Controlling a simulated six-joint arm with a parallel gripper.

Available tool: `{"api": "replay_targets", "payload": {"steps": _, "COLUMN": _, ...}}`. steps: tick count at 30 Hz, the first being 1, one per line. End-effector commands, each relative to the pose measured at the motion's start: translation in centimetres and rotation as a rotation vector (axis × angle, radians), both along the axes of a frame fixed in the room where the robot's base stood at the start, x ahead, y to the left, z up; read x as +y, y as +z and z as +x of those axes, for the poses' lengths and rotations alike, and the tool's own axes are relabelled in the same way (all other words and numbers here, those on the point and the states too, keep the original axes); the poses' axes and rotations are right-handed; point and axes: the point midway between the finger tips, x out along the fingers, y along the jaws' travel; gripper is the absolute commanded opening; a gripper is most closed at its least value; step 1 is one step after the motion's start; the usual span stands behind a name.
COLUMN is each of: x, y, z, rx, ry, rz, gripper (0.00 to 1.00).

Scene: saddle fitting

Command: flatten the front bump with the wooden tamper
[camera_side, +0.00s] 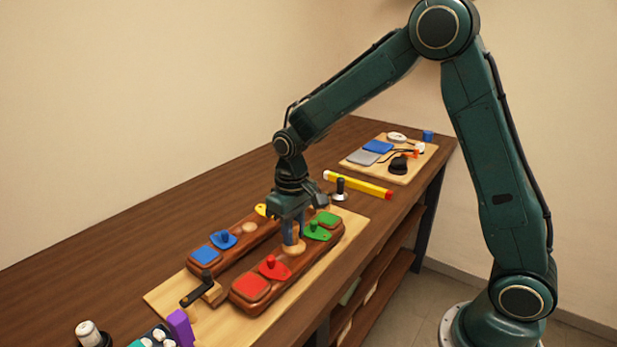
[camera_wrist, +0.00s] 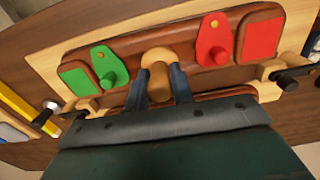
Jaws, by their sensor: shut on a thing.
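My gripper (camera_side: 291,230) is shut on the wooden tamper (camera_side: 294,248), pale wood with a round foot. The tamper is upright over the middle of the front padded brown bar (camera_side: 327,241), between the red saddle (camera_side: 274,268) and the green saddle (camera_side: 316,232). The front bump is hidden beneath it, and I cannot tell whether they touch. In the wrist view the tamper (camera_wrist: 158,64) sits between my fingers (camera_wrist: 160,88), with the green saddle (camera_wrist: 110,66) left and the red saddle (camera_wrist: 213,40) right. A pale round bump (camera_side: 250,229) shows on the rear bar.
The rear bar carries a blue saddle (camera_side: 223,239) and a blue pad (camera_side: 205,254). A black-handled clamp (camera_side: 199,290) stands at the left end of the board (camera_side: 165,294). A yellow level (camera_side: 358,184) and a black-handled metal tool (camera_side: 340,190) lie behind. A purple block (camera_side: 180,328) is at front left.

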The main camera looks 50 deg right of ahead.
Motion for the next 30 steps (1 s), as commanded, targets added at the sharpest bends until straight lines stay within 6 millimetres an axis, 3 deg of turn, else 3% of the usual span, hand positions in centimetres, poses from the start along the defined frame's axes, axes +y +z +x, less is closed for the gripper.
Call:
{"api": "replay_targets", "payload": {"steps": 8, "x": 0.0, "y": 0.4, "z": 0.0, "rx": -0.001, "ry": 0.000, "rz": 0.000, "gripper": 0.07}}
{"api": "replay_targets", "payload": {"steps": 30, "x": 0.0, "y": 4.1, "z": 0.0, "rx": -0.002, "ry": 0.000, "rz": 0.000, "gripper": 0.07}}
